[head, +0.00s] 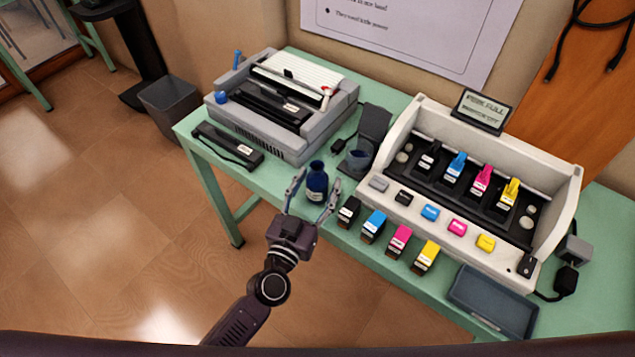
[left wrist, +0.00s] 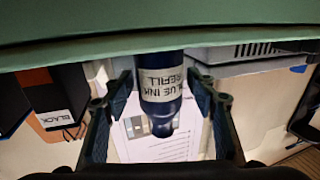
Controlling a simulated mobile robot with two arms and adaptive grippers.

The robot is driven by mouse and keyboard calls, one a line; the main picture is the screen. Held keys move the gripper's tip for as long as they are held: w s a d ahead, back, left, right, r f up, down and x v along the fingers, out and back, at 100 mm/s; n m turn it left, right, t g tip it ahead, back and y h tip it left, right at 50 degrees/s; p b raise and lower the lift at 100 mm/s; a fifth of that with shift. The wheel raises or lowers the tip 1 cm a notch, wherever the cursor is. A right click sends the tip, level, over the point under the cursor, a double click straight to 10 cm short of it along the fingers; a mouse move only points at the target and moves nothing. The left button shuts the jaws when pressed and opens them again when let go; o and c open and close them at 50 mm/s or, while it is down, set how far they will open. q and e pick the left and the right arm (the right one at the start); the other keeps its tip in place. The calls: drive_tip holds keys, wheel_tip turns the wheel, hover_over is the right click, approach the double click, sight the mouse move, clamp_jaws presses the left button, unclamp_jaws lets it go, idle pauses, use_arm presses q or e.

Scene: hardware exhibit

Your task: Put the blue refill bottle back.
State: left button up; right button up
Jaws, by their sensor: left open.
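The blue refill bottle (head: 317,180) stands upright near the front edge of the green table, between the printer and the cartridge station. In the left wrist view the dark blue bottle (left wrist: 160,85) appears upside down, with a pale label reading "BLUE INK REFILL". My left gripper (head: 315,186) is open, with one finger on each side of the bottle. In the left wrist view a gap shows between each finger and the bottle. A dark stand (head: 374,124) with a round bluish cup (head: 359,158) is just behind and right of the bottle. My right gripper is not in view.
A grey printer (head: 265,125) stands at the left, with a black bar-shaped part (head: 226,146) before it. A white cartridge station (head: 548,215) fills the right. A row of coloured cartridges (head: 373,226) stands right of my gripper. A dark tray (head: 493,302) lies at the front right.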

use_arm(q)
drive_tip(key=b+v, duration=0.1)
drive_tip(key=v, duration=1.1)
drive_tip(key=s+a+f+g+y, duration=0.1)
drive_tip(key=s+a+f+g, duration=0.15)
drive_tip(key=f, duration=0.85)
drive_tip(key=s+a+f+g+y, duration=0.1)
drive_tip(key=s+a+f+g, duration=0.15)
drive_tip(key=f, duration=0.75)
drive_tip(key=s+a+f+g+y, duration=0.1)
drive_tip(key=s+a+f+g, duration=0.15)
drive_tip(key=f, duration=0.85)
drive_tip(key=s+a+f+n+g+y, duration=0.1)
drive_tip(key=s+a+f+g, duration=0.3)
drive_tip(key=s+f, duration=0.5)
drive_tip(key=s+a+f+g+y, duration=0.2)
drive_tip(key=s+a+f+g, duration=0.2)
drive_tip(key=s, duration=1.3)
drive_tip(key=a+f, duration=0.3)
drive_tip(key=f, duration=0.2)
drive_tip(key=shift+s+a+f+n, duration=0.2)
drive_tip(key=shift+a+f+n, duration=0.1)
drive_tip(key=shift+n, duration=0.1)
drive_tip(key=shift+w, duration=0.1)
